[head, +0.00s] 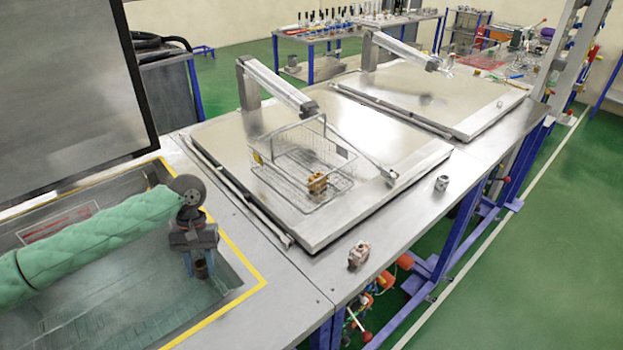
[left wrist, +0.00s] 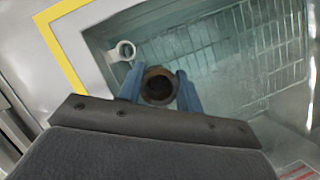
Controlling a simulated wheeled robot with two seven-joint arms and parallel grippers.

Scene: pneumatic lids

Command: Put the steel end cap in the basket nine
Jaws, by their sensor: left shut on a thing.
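My left gripper (head: 201,262) points down over the open tank at the left of the head view. It is shut on a dark brown, hollow round part (head: 201,269); in the left wrist view this part (left wrist: 159,87) sits between the blue fingers (left wrist: 160,92). I cannot tell whether it is the steel end cap. A wire basket (head: 283,183) stands on the nearer closed lid, with a brownish part (head: 317,183) in it. I cannot read a number on it. A small silver part (head: 441,183) stands on the bench's right edge. My right gripper is not in view.
The tank (head: 110,290) has a yellow-bordered rim and holds a wire rack (left wrist: 230,55). A pale ring-shaped fitting (left wrist: 125,50) is at its corner. A reddish-grey part (head: 359,254) stands on the bench front. A raised dark panel (head: 70,80) stands behind the tank. A second closed lid (head: 430,95) lies farther back.

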